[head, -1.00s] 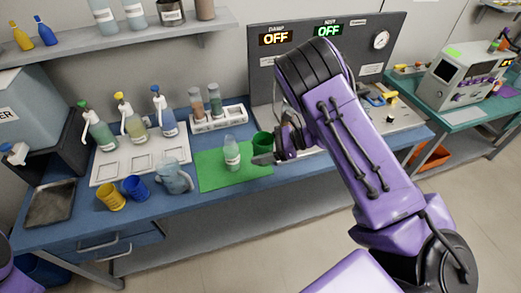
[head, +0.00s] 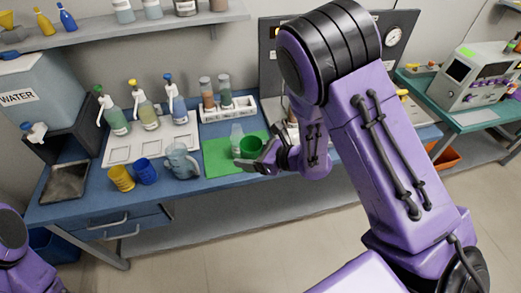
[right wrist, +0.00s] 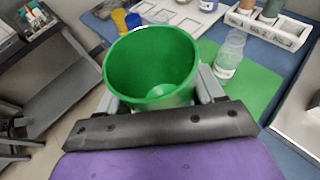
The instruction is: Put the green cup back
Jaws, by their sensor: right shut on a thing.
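The green cup (head: 251,146) is held in my right gripper (head: 262,160), above the front part of the green mat (head: 222,164). In the right wrist view the cup (right wrist: 152,62) sits between the two fingers, its open mouth showing and its inside looking empty. A yellow cup (head: 121,178) and a blue cup (head: 146,171) stand side by side at the front left of the blue bench. My left gripper is not in view; only a part of my left arm shows at the lower left edge.
A clear bottle (head: 236,138) stands on the mat just behind the held cup. A jug (head: 182,161) stands between the blue cup and the mat. Several pump bottles stand on a white tray (head: 118,153). A white rack (head: 229,110) holds tubes behind the mat.

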